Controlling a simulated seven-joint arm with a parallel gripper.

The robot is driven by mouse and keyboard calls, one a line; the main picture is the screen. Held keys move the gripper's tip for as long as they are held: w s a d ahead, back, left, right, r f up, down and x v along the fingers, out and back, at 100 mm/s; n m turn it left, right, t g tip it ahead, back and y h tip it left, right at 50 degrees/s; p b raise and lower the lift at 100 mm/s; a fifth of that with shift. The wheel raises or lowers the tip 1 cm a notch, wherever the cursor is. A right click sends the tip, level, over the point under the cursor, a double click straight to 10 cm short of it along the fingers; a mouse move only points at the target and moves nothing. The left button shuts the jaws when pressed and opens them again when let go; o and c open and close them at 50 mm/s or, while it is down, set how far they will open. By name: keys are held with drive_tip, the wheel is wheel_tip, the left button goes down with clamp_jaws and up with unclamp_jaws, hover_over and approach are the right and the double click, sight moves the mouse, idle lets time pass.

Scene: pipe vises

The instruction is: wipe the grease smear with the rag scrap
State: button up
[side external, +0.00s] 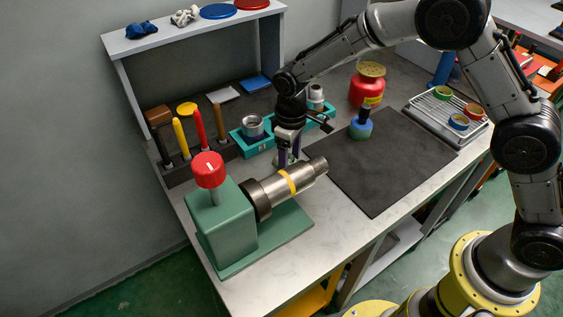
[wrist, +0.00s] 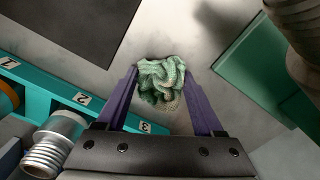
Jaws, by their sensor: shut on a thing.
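My gripper (side external: 287,158) points down at the light bench top, between the green vise and the teal holder. In the wrist view its two purple fingers (wrist: 161,76) are shut on the rag scrap (wrist: 161,84), a crumpled pale green and whitish cloth. The rag is at or just above the bench; I cannot tell whether it touches. Faint grey smudging (wrist: 196,42) shows on the bench just beyond the rag; I cannot make out a clear edge to the grease smear. In the side view the rag and smear cannot be made out behind the pipe and fingers.
The green vise (side external: 226,226) with a red knob holds a metal pipe (side external: 285,188) with a yellow band, close to my fingers. The teal numbered holder (wrist: 85,101) stands on the other side. A dark mat (side external: 385,165) lies to the right, with a blue-green bottle on it.

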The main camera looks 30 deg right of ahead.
drive_tip(key=shift+d, duration=1.35)
drive_tip(key=shift+r, duration=4.05)
